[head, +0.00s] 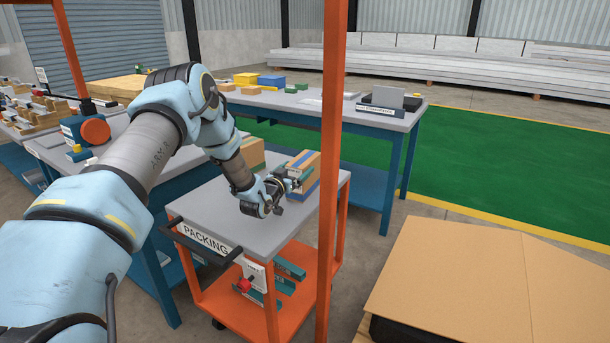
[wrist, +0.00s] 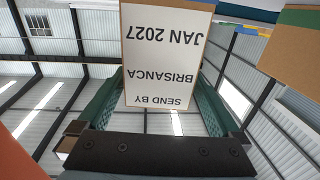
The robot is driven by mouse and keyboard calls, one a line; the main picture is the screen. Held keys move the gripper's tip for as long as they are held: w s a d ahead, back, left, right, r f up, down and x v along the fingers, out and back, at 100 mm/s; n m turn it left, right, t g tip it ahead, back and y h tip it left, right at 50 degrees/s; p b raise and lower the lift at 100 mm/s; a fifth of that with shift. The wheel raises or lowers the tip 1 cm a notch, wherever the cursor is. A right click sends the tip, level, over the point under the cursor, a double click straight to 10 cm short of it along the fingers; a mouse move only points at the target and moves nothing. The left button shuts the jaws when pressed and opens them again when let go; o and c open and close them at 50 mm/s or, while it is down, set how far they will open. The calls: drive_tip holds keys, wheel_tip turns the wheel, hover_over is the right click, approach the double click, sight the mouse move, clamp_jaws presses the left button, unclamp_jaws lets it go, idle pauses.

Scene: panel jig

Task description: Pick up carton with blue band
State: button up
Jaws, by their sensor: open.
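Brown cartons stand on the grey top of the packing cart. At its right side, a carton with a blue band (head: 303,161) shows just beyond my gripper (head: 289,181); more blue shows low beside the fingers, and I cannot tell whether it is a second carton. My gripper is open and reaches level toward these cartons. In the wrist view, a carton face with a white label (wrist: 165,55) reading "SEND BY BRISANCA JAN 2027" lies ahead between the green fingers of my gripper (wrist: 160,88). The label is upside down. Contact cannot be seen.
A carton with a green band (head: 251,153) stands at the cart's back left. The packing cart (head: 222,206) has an orange frame. An orange post (head: 334,130) rises in front. A grey table (head: 310,107) with boxes stands behind. A large cardboard box (head: 490,280) is at front right.

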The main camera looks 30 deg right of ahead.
sight(304, 162)
drive_tip(key=p+x, duration=0.2)
drive_tip(key=x, duration=0.2)
drive_tip(key=shift+s+r, duration=0.1)
drive_tip(key=shift+s, duration=0.05)
drive_tip(key=shift+w+d, duration=0.45)
drive_tip(key=shift+d, duration=0.1)
clamp_jaws()
idle(0.3)
